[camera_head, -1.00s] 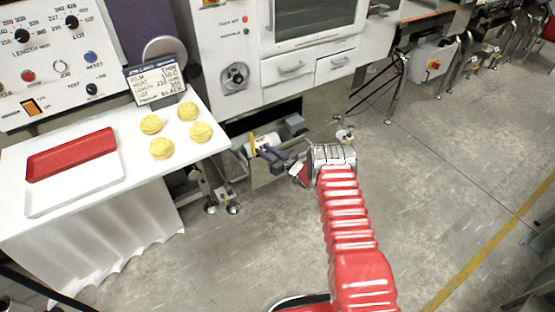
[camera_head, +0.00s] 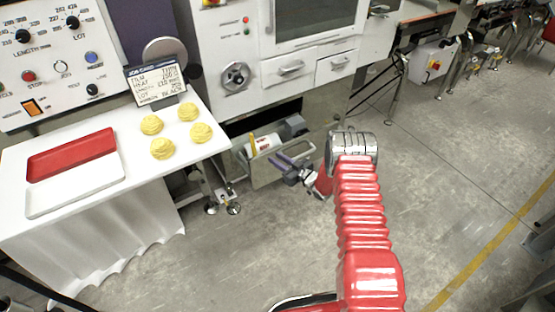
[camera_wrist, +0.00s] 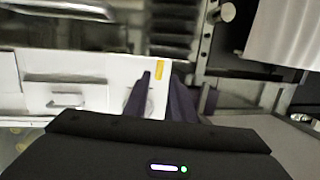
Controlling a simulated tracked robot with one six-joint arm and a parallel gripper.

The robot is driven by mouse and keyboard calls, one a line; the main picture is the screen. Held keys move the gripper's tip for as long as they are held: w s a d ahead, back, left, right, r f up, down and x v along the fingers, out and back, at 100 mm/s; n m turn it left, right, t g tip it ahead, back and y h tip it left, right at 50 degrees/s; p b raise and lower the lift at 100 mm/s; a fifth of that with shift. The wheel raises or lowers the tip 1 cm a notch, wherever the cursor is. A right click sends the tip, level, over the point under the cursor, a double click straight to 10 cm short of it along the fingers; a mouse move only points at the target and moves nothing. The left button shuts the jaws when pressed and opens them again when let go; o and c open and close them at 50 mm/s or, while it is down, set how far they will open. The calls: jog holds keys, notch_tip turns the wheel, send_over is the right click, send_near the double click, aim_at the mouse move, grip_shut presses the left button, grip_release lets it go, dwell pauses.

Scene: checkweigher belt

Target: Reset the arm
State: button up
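My gripper (camera_head: 284,161) is at the end of my red arm, in front of the lower part of the white machine and above the floor. It is small and partly dark against the background in the head view. In the wrist view two dark fingers (camera_wrist: 162,82) stand apart, with a white surface and a yellow mark behind the gap. Nothing shows between the fingers, so it looks open and empty. My arm reaches forward from the bottom of the head view and bends left at its far end.
A white table (camera_head: 75,225) at left holds a red tray (camera_head: 70,152), a white tray (camera_head: 75,188), several yellow buns (camera_head: 162,148) and a job card (camera_head: 157,83). The white machine (camera_head: 225,30) stands behind.

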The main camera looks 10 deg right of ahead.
dwell(0.3)
jog(key=s+a+f+m+g+y, duration=0.2)
jog(key=s+a+f+m+g, duration=0.3)
jog(key=s, duration=0.4)
jog(key=s+a+r+m+g, duration=0.35)
jog(key=s+r+g, duration=0.25)
jog(key=s+r, duration=0.45)
jog(key=s+d+r+t+h, duration=0.1)
jog(key=s+d+r+h, duration=0.2)
jog(key=s+r, duration=0.6)
jog(key=s+d+r+n+t+h, duration=0.1)
jog(key=s+d+r+h, duration=0.3)
jog(key=s+r, duration=0.6)
jog(key=s+d+r+n+t+h, duration=0.1)
jog(key=s+d+r+h, duration=0.3)
jog(key=s+r, duration=0.6)
notch_tip(320, 180, up, 8)
jog(key=shift+d+r, duration=0.25)
jog(key=shift+d, duration=0.25)
